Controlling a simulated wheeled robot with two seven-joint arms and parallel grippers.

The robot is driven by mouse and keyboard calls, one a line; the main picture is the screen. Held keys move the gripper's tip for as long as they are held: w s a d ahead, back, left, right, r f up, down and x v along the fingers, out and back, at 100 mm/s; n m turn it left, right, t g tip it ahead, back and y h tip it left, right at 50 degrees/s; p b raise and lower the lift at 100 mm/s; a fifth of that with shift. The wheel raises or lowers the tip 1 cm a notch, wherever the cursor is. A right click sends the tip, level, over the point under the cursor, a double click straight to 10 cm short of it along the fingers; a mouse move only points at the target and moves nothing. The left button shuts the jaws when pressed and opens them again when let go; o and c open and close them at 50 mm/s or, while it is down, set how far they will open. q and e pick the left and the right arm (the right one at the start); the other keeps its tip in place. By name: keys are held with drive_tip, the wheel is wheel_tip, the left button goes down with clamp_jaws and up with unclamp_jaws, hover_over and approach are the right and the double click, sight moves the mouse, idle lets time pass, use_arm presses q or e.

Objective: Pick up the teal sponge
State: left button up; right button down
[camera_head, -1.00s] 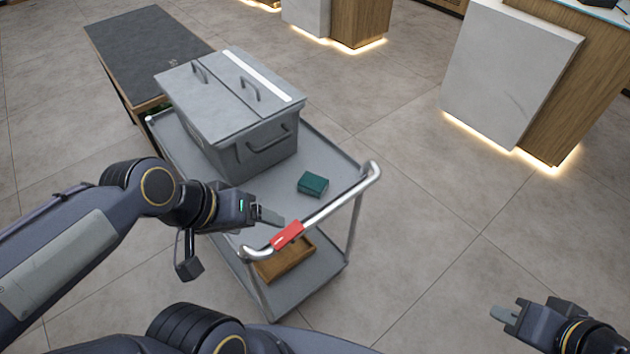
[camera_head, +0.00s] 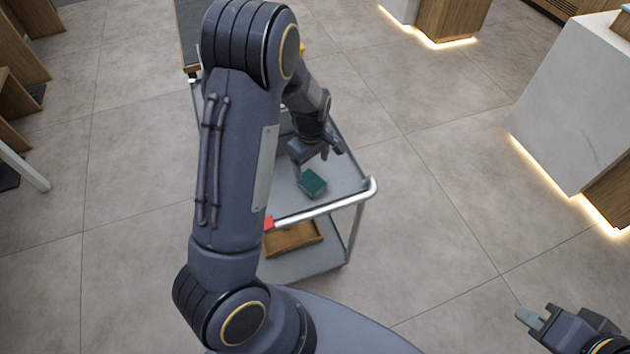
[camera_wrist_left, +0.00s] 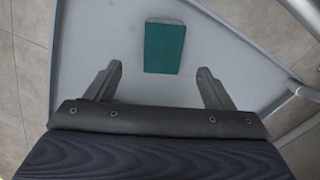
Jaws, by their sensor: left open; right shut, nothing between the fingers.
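The teal sponge (camera_head: 312,184) lies on the top shelf of the grey cart (camera_head: 345,192), near its handle end. In the left wrist view the sponge (camera_wrist_left: 164,47) lies ahead of the fingertips, roughly centred between them. My left gripper (camera_head: 318,160) is open and empty, above the cart just behind the sponge; its two spread fingers (camera_wrist_left: 158,78) show in the left wrist view. The fingers do not touch the sponge there. My right gripper (camera_head: 530,318) is shut and empty, over the floor at the lower right, far from the cart.
A metal handle (camera_head: 330,207) with a red piece runs along the cart's near end. A wooden tray (camera_head: 292,238) sits on the lower shelf. My left arm hides most of the cart and what stands on it. Lit counters (camera_head: 570,120) stand at the right; the floor between is clear.

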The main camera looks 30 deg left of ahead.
sight(310, 180)
use_arm(q)
drive_tip(key=f, duration=0.3)
drive_tip(key=f+p, duration=0.1)
drive_tip(key=f, duration=0.2)
drive_tip(key=shift+s+a+f, duration=0.15)
drive_tip(key=shift+a+f, duration=0.05)
drive_tip(key=c, duration=1.1)
drive_tip(key=shift+r, duration=0.15)
